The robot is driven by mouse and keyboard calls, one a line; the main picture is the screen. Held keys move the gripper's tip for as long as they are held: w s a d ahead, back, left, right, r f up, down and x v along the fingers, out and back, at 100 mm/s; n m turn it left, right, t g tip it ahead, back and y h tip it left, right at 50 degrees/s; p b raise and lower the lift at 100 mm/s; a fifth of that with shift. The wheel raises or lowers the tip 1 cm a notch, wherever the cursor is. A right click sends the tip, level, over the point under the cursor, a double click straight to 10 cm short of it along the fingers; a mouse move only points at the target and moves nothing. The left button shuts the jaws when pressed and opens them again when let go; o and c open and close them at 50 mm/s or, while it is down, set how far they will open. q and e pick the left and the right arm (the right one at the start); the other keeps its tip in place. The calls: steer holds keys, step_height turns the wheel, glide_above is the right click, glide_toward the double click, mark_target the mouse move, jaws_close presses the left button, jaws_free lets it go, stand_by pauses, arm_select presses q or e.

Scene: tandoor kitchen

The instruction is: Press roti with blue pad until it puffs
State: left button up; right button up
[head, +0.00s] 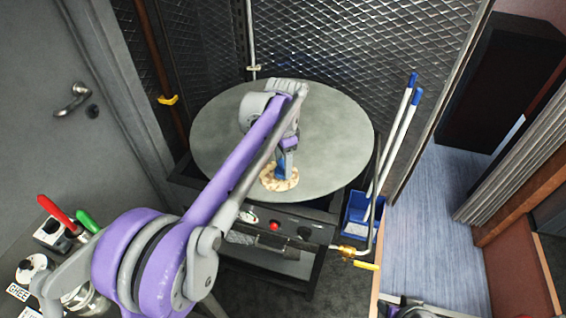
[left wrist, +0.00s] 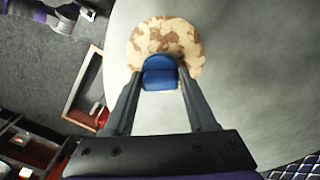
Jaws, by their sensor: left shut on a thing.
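The roti (head: 279,178) lies on the round grey griddle (head: 340,135), near its front edge. In the left wrist view the roti (left wrist: 150,38) is pale with brown patches and looks flat. The blue pad (left wrist: 160,73) is held between the fingers of my left gripper (left wrist: 160,88), which is shut on it. The pad overlaps the near edge of the roti in that view; I cannot tell how hard it presses. In the head view my left gripper (head: 286,160) points down over the roti and hides part of it. My right gripper is not identifiable in view.
A mesh screen (head: 330,45) stands behind the griddle. A blue bin (head: 360,215) with two long blue-tipped handles stands to its right. Knobs and a yellow-handled gas valve (head: 350,252) are at the front. A counter with red and green handled items (head: 55,235) is at left.

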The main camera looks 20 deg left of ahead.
arm_select(q)
steer(key=shift+f, duration=0.45)
stand_by(0.6)
steer(key=shift+f, duration=0.1)
stand_by(0.8)
steer(key=shift+r+p, duration=2.15)
steer(key=shift+r, duration=1.45)
steer(key=shift+f, duration=0.1)
steer(key=shift+a+f+b, duration=0.4)
steer(key=shift+f+b, duration=0.1)
steer(key=shift+f, duration=0.45)
steer(key=shift+a+f+b, duration=0.4)
steer(key=shift+f+b, duration=0.1)
steer(key=shift+f, duration=0.5)
steer(key=shift+a+f+b, duration=0.4)
steer(key=shift+f+b, duration=0.1)
steer(key=shift+f, duration=0.45)
steer(key=shift+f, duration=0.45)
